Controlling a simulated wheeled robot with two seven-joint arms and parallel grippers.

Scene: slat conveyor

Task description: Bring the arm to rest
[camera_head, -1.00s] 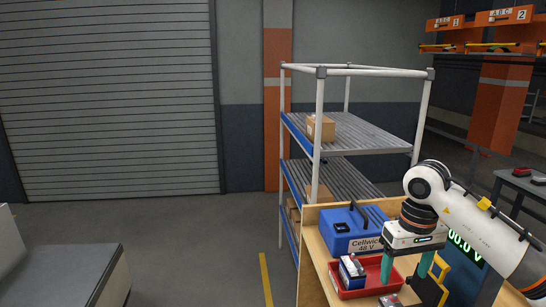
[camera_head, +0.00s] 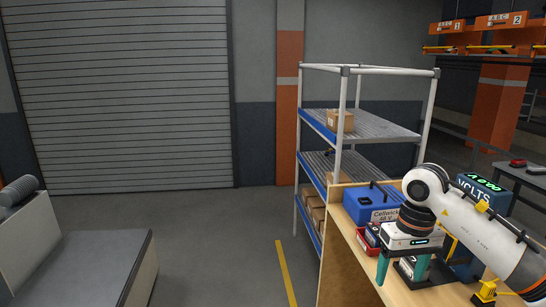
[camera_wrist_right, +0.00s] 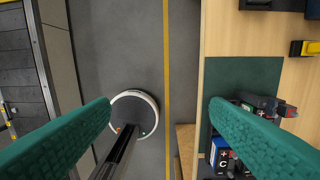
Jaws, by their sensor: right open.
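My right arm reaches in from the right in the head view. Its gripper (camera_head: 401,272) points down with two teal fingers apart, near the left front part of the wooden workbench (camera_head: 350,254). In the right wrist view the same gripper (camera_wrist_right: 160,106) has its fingers spread wide. Nothing is held between them; grey floor and a round dark base show beyond. The right finger overlaps the green mat (camera_wrist_right: 240,78) on the bench and partly hides the batteries (camera_wrist_right: 221,152) there. My left gripper is not in view.
On the bench are a blue case (camera_head: 365,207), a red tray (camera_head: 363,246) and a blue voltmeter (camera_head: 484,192). A shelf rack (camera_head: 346,112) with cardboard boxes stands behind. The floor (camera_head: 215,240) left of the yellow line is open. A grey conveyor (camera_head: 90,265) stands at lower left.

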